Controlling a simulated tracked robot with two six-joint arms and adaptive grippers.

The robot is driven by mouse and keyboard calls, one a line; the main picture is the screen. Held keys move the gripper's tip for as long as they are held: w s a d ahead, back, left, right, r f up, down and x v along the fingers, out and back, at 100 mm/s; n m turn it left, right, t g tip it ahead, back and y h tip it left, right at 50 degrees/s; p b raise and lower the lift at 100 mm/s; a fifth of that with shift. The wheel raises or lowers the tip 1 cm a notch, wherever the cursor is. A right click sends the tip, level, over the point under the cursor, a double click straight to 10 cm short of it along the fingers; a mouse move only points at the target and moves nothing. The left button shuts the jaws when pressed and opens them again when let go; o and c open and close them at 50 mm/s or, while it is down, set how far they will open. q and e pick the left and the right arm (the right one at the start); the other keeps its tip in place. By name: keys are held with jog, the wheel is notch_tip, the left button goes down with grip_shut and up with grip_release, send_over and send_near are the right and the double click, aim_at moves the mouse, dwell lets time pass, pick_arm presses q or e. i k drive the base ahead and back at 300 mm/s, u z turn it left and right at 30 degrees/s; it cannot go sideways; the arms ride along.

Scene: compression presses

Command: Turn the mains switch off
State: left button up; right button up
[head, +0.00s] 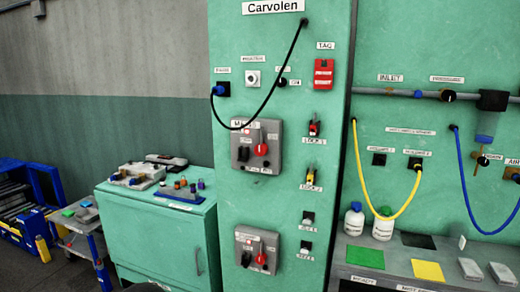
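The mains switch box (270,132) is a grey panel on the green press cabinet (235,205). A label reading roughly "MAINS" sits at its top left. It carries a red rotary knob (261,150) with a dark part below it and a dark square at the left. The knob's exact setting is too small to read. A black cable (272,92) hangs in a loop across the box's top left, partly over the label. Neither of my grippers shows in the head view.
A similar grey box (256,237) with a red knob sits lower on the cabinet. Padlocks (314,128) and a red tag box (324,74) are at right. A workbench (355,281) with bottles stands right, a green cabinet (155,235) left.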

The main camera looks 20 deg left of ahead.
aim_at(262, 148)
jog(key=u, duration=0.5)
jog(key=k, duration=1.25)
jog(key=u, duration=1.15)
jog(key=i, duration=2.75)
jog(key=z, duration=1.05)
jog(key=i, duration=0.4)
jog(key=z, duration=0.05)
jog(key=k, duration=0.95)
jog(key=z, duration=0.15)
jog(key=i, duration=0.5)
